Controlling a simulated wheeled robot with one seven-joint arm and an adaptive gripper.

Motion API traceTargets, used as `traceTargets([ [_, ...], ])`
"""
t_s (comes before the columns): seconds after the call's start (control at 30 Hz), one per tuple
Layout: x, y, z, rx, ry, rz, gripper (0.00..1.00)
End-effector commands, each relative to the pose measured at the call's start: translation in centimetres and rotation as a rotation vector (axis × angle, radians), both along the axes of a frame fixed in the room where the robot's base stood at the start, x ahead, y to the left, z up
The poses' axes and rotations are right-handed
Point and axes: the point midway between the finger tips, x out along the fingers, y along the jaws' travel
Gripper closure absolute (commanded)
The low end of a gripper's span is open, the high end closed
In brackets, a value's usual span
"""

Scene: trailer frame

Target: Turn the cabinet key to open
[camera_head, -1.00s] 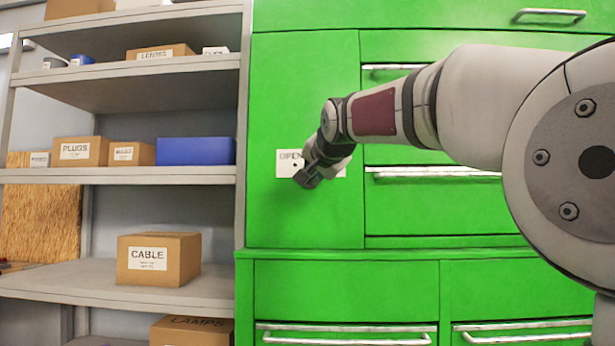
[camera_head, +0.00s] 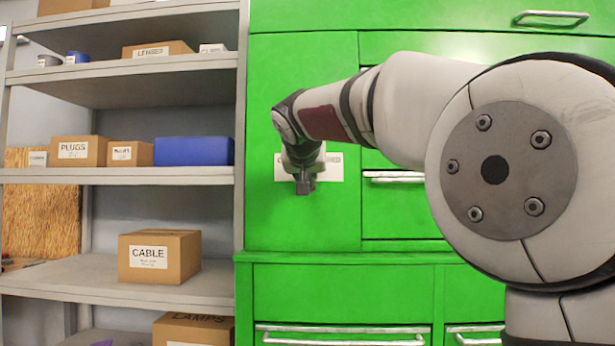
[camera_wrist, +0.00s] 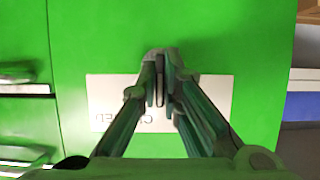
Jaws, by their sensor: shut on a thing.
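The green cabinet door (camera_head: 300,90) is shut and flush with the cabinet front. On it is a white label plate (camera_head: 333,172) with dark lettering, partly covered by my gripper. My gripper (camera_head: 304,184) is at the middle of this plate. In the wrist view, the plate (camera_wrist: 215,95) lies behind the fingers and its lettering is upside down. My gripper (camera_wrist: 160,75) is shut there on a thin dark piece, which seems to be the key (camera_wrist: 160,90). The key is mostly hidden by the fingers, and its turn angle cannot be told.
Drawers with metal handles (camera_head: 393,178) are right of the door, behind my arm. A lower green cabinet (camera_head: 345,290) juts out below. Grey shelving (camera_head: 120,175) with cardboard boxes (camera_head: 158,256) and a blue box (camera_head: 193,151) stands at the left.

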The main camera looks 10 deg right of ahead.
Motion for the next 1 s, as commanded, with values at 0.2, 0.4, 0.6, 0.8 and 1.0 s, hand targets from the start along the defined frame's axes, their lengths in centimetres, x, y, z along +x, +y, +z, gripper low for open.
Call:
traceTargets([
  [0.2,0.13,0.36,0.01,-0.199,0.064,0.002,1.0],
  [0.4,0.19,0.58,-0.09,-0.376,0.121,0.003,1.0],
  [0.6,0.25,0.71,-0.21,-0.534,0.173,0.002,1.0],
  [0.8,0.27,0.75,-0.28,-0.653,0.21,0.001,1.0],
  [1.0,0.29,0.83,-0.35,-0.725,0.235,0.001,1.0],
])
